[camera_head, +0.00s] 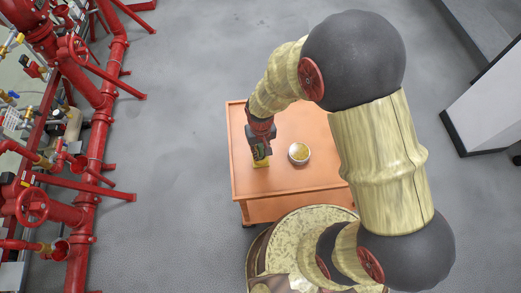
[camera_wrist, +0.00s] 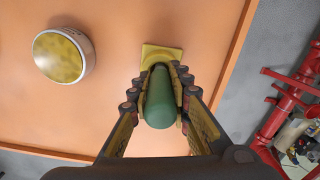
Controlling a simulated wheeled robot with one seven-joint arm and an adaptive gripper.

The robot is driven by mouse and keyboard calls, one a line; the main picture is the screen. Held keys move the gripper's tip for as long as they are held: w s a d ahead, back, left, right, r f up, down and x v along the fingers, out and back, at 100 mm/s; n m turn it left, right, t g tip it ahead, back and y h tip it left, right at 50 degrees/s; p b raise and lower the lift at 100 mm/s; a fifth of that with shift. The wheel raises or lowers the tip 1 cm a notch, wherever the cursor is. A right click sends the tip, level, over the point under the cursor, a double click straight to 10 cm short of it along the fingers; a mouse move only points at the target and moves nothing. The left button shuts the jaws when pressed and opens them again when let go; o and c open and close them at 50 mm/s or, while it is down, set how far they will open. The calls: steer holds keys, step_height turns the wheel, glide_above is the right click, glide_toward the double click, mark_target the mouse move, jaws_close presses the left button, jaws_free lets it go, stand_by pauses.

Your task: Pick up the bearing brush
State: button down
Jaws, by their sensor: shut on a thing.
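The bearing brush (camera_wrist: 160,100) shows in the wrist view as a rounded dark green handle, seen end-on. My gripper (camera_wrist: 160,82) has its two fingers closed on both sides of the handle. A flat yellow square piece (camera_wrist: 160,54) shows just beyond the fingertips; I cannot tell whether it is part of the brush. In the head view, my gripper (camera_head: 261,152) points down over the left part of the orange table (camera_head: 240,185), and the yellow piece shows below it. The fingers hide most of the brush, and I cannot tell whether it touches the table.
A round white container with a yellow top (camera_head: 299,153) stands on the table, right of my gripper; it also shows in the wrist view (camera_wrist: 63,55). Red pipes and valves (camera_head: 85,160) run along the left. Grey floor lies open between them and the table.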

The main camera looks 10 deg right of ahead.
steer(key=shift+r, duration=0.15)
steer(key=shift+r, duration=0.55)
steer(key=s+d+r+p, duration=0.3)
steer(key=s+d+r, duration=0.5)
steer(key=s+r, duration=0.3)
steer(key=shift+s+d+r+p, duration=0.15)
steer(key=shift+d+r+p, duration=0.1)
steer(key=shift+r+p, duration=0.05)
